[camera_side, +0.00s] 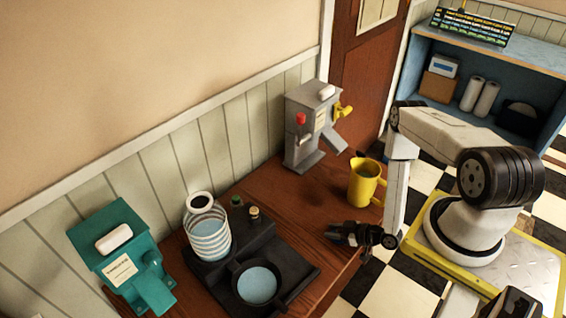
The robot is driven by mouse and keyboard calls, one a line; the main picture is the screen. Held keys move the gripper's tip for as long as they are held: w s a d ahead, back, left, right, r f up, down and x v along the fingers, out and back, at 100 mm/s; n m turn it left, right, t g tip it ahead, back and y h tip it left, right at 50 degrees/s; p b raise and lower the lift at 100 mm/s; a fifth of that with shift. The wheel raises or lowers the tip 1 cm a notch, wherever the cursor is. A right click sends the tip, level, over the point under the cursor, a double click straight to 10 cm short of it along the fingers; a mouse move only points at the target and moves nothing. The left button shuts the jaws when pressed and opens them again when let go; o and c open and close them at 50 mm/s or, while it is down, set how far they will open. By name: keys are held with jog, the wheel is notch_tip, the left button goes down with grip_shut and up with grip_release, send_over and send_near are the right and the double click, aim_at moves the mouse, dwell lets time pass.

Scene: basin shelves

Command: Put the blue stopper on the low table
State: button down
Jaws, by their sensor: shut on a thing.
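My gripper (345,234) is at the right front edge of a brown wooden table (318,202), low over its top. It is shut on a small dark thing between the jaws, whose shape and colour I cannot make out. I see no blue stopper clearly anywhere in this view. Two small stopper-like pieces, one green-topped (237,201) and one tan-topped (254,212), stand on a black stand (285,262) at the left. I cannot tell whether the wooden table is the low table.
A striped jar (208,238) and a black round pan (257,287) holding something light blue are on the black stand. A teal dispenser (122,262), a grey dispenser (305,128) and a yellow mug (364,182) stand around. Blue shelves (480,52) are at the back right.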

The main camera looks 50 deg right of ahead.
jog(key=shift+f, duration=0.3)
jog(key=shift+c, duration=1.6)
grip_release()
jog(key=shift+s+r, duration=0.1)
jog(key=shift+v, duration=2.45)
notch_tip(320, 180, up, 7)
